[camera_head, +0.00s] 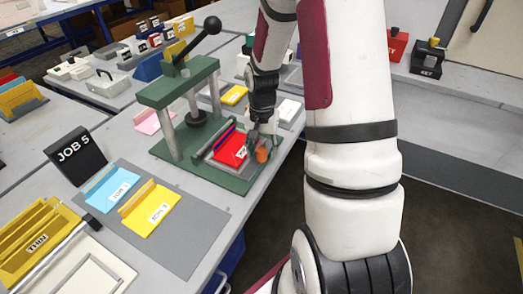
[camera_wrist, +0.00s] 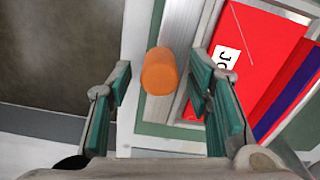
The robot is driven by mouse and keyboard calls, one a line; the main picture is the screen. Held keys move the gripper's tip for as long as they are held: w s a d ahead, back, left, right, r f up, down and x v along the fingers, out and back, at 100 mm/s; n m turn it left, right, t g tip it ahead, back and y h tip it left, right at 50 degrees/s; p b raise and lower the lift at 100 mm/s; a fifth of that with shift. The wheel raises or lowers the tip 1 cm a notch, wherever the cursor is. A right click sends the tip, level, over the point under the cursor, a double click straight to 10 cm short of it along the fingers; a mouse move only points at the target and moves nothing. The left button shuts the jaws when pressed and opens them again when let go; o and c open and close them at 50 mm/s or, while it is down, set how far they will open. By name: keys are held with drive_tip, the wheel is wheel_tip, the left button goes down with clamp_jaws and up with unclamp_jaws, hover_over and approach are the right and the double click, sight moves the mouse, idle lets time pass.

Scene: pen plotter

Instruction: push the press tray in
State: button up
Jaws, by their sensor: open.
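The press (camera_head: 180,92) is a green frame with a lever ending in a black ball. Its grey-rimmed tray (camera_wrist: 176,45) sits pulled out toward the table's front edge on the green base. A red card with a white label (camera_head: 231,148) lies in the tray, and it also shows in the wrist view (camera_wrist: 262,45). The orange knob (camera_wrist: 159,72) is at the tray's outer end and also shows in the head view (camera_head: 262,155). My gripper (camera_wrist: 160,85) is open, with one finger on each side of the knob. I cannot tell whether either finger touches it.
Blue (camera_head: 112,188) and yellow (camera_head: 152,208) cards lie on a grey mat left of the press, by a black JOB 5 sign (camera_head: 75,155). A yellow rack (camera_head: 35,240) stands at lower left. A white block (camera_head: 289,110) is behind my gripper. Open floor lies beyond the table edge.

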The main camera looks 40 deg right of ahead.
sight(237, 147)
drive_tip(key=shift+f, duration=0.25)
clamp_jaws()
drive_tip(key=w+a+b, duration=0.1)
drive_tip(key=w, duration=0.1)
drive_tip(key=w+a+b, duration=0.1)
drive_tip(key=w, duration=0.2)
drive_tip(key=w+a, duration=0.1)
drive_tip(key=w, duration=0.2)
drive_tip(key=shift+w+a+b, duration=0.15)
drive_tip(key=shift+w+b, duration=0.05)
drive_tip(key=shift+b, duration=0.2)
unclamp_jaws()
drive_tip(key=shift+s, duration=0.1)
